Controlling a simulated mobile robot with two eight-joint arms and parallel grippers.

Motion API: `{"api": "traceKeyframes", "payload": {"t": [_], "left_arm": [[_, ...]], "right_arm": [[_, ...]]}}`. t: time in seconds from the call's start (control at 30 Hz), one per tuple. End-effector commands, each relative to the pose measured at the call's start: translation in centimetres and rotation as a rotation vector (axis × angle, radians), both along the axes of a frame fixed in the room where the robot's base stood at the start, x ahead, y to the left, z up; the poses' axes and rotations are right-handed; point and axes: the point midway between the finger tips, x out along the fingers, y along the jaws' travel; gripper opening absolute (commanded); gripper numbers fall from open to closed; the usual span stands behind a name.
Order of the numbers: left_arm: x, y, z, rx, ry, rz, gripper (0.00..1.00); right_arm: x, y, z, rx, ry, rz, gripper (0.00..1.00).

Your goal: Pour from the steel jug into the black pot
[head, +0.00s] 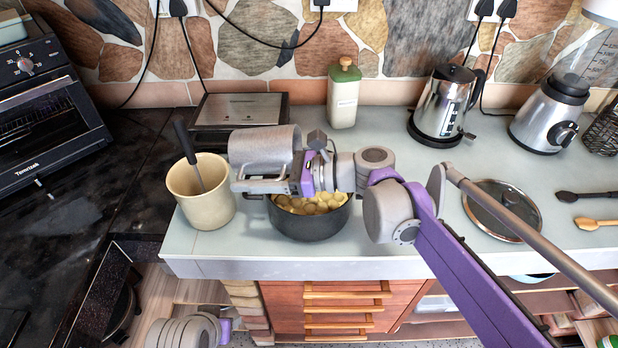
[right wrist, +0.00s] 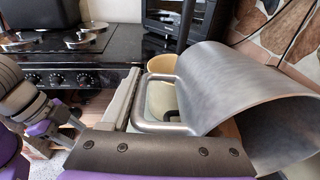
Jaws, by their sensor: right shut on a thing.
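The steel jug (head: 262,146) lies tipped on its side in the air, its mouth toward the right in the head view, above the back left of the black pot (head: 312,228). My right gripper (head: 258,184) is shut on the jug's handle. The right wrist view shows the handle beside a finger and the jug (right wrist: 215,90) with its open mouth at the lower right. No liquid stream shows, and what is inside the jug cannot be told. The pot stands on the counter holding round yellowish pieces, partly hidden by my gripper.
A cream crock (head: 203,205) with a dark utensil stands close left of the pot. A kettle (head: 444,105), glass lid (head: 502,211) and blender (head: 548,115) are to the right.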

Motion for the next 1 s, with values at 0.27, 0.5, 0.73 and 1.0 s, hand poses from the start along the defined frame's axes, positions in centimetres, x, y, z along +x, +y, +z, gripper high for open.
{"api": "traceKeyframes", "payload": {"t": [0.27,0.5,0.73,1.0], "left_arm": [[0.0,0.0,-0.5,0.000,0.001,0.000,0.50],[-0.1,0.0,-0.9,0.000,0.003,0.000,0.50],[-0.1,0.0,-1.1,0.000,0.003,0.000,0.50],[-0.1,0.0,-1.5,0.000,0.005,0.000,0.50]], "right_arm": [[0.0,-0.1,-0.1,0.031,-0.003,0.000,0.00],[0.0,-0.2,-0.2,0.058,-0.006,0.000,0.00],[0.0,-0.3,-0.1,0.079,-0.008,0.000,0.00],[0.0,-0.4,-0.3,0.103,-0.009,0.000,0.00]]}}
